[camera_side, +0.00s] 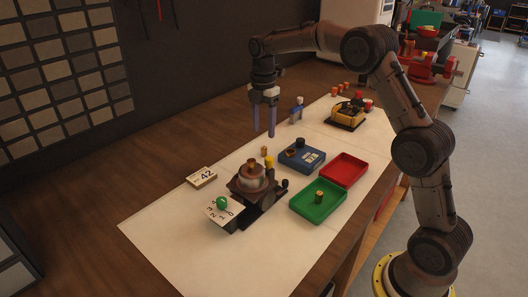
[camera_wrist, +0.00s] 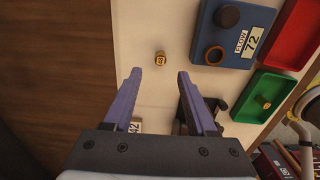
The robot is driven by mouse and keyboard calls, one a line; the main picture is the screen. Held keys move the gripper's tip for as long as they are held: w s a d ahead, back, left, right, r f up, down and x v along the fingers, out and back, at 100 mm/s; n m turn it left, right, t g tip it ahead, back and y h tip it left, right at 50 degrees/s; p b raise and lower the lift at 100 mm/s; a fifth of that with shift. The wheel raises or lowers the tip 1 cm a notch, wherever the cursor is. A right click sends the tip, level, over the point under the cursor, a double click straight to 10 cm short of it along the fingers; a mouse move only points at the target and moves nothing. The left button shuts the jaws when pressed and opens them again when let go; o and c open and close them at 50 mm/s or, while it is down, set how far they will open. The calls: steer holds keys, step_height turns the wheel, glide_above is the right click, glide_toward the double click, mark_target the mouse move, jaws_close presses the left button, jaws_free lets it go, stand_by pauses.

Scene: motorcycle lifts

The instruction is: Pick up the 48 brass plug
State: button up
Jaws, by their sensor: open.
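A small brass plug (camera_side: 264,151) stands on the white mat, behind the dark fixture. In the wrist view this plug (camera_wrist: 160,59) shows from above with a marking on top, too small to read surely. A second brass plug (camera_side: 319,196) is in the green tray (camera_side: 296,208); it also shows in the wrist view (camera_wrist: 266,104), its number unreadable. My gripper (camera_side: 264,136) points down with its two purple fingers apart and empty, above the mat near the first plug. In the wrist view that plug appears just beyond the gap between my fingertips (camera_wrist: 160,73).
A dark fixture (camera_side: 246,189) with a brown round top stands in front, beside a scale card with a green ball (camera_side: 222,202). A 42 block (camera_side: 202,177), a blue box labelled 72 (camera_side: 291,163) and a red tray (camera_side: 343,170) stand nearby. The left mat is clear.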

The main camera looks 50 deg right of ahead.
mark_target(264, 147)
steer(key=shift+f, duration=3.35)
steer(key=shift+c, duration=0.4)
jaws_close()
